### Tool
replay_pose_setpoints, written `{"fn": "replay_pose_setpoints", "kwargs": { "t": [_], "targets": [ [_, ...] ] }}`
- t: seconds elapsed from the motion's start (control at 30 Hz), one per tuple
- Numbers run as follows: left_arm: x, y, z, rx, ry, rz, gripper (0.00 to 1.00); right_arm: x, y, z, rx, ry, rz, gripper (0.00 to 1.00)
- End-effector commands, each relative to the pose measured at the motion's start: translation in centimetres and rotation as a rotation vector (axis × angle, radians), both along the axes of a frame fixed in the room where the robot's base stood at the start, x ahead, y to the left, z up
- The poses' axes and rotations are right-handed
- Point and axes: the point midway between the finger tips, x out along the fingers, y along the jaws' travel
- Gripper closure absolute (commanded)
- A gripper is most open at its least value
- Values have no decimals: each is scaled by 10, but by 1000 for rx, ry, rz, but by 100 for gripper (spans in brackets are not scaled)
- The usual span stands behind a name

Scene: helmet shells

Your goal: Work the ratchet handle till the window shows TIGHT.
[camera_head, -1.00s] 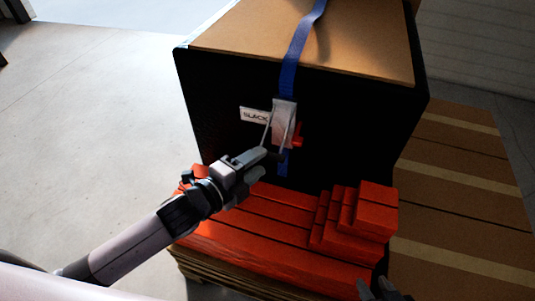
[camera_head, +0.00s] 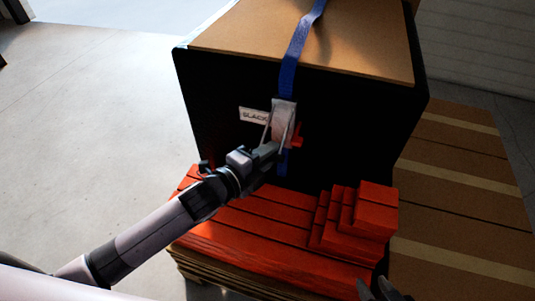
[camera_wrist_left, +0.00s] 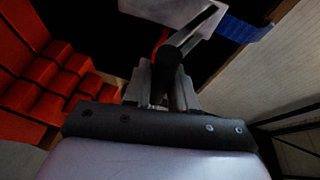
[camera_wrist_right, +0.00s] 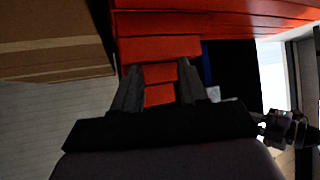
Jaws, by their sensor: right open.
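The grey metal ratchet (camera_head: 284,112) sits on the blue strap (camera_head: 291,72) against the front of the black crate (camera_head: 350,125). A white label window (camera_head: 252,115) left of the ratchet reads SLACK. A small red part (camera_head: 298,136) shows at the ratchet's right side. My left gripper (camera_head: 272,151) is at the lower end of the ratchet. In the left wrist view the dark handle (camera_wrist_left: 163,75) lies between its fingers, which are close together on it. My right gripper (camera_wrist_right: 158,75) is open and empty, low at the right, over the red pieces.
Red beams (camera_head: 235,235) lie in front of the crate on a wooden pallet (camera_head: 195,272), with shorter red blocks (camera_head: 370,210) stacked at the right. The concrete floor (camera_head: 90,120) at the left is clear.

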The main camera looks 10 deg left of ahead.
Motion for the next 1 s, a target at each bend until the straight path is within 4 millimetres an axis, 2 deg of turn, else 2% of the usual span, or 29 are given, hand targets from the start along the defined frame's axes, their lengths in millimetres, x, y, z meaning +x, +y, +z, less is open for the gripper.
{"fn": "replay_pose_setpoints", "kwargs": {
  "t": [0.17,0.47,0.63,0.77,1.0],
  "targets": [
    [0,0,-3,-3,-8,-1,100,0,0,-5,1,1,0,57],
    [3,-1,-21,-21,-93,-1,100,2,5,-33,16,12,1,57],
    [9,-2,-32,-39,-181,1,100,4,12,-52,33,21,12,57],
    [13,-3,-38,-53,-249,2,100,8,14,-59,38,13,17,57],
    [24,-5,-49,-48,-242,0,100,9,12,-73,34,10,17,57]
  ]
}}
